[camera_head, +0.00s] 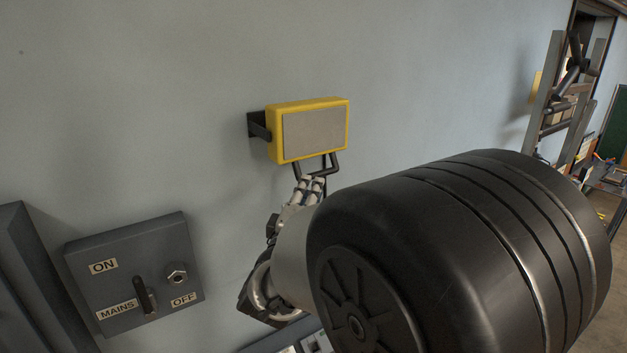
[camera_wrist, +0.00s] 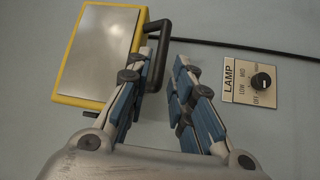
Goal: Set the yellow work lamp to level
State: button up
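The yellow work lamp (camera_head: 309,129) is a yellow-rimmed box with a flat grey face, held on the wall by a dark bracket (camera_head: 259,126). Its black loop handle (camera_head: 333,166) hangs from the lower edge. In the wrist view the lamp (camera_wrist: 98,53) is at upper left and its handle (camera_wrist: 160,52) sticks out to the right. My gripper (camera_head: 312,184) is at the handle from below. In the wrist view my gripper (camera_wrist: 167,57) is open, one finger overlapping the handle loop and the other to its right. Whether a finger touches the handle I cannot tell.
A LAMP dial plate (camera_wrist: 252,82) is on the wall right of my fingers, under a black cable (camera_wrist: 245,46). A grey MAINS switch box (camera_head: 135,275) is at lower left. A metal frame (camera_head: 565,100) stands at far right. My arm covers the lower right.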

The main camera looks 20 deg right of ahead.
jog(key=v, duration=0.4)
jog(key=shift+s+a, duration=0.25)
jog(key=shift+s, duration=0.05)
jog(key=s+a+f+m+g+y+b, duration=0.3)
jog(key=s+a+f+y+b, duration=0.2)
jog(key=a+f+y+b, duration=0.7)
jog(key=s+d+f+m+g+b, duration=0.2)
jog(key=s+d+f+m+g, duration=0.1)
jog(key=s+f, duration=0.5)
jog(key=s+d+f+m+g+h+b, duration=0.1)
jog(key=s+d+f+m+g+b, duration=0.2)
jog(key=s, duration=1.2)
notch_tip(320, 180, down, 6)
jog(key=shift+s+r+m+g, duration=0.15)
jog(key=shift+s+m+g, duration=0.15)
jog(key=shift+g, duration=0.9)
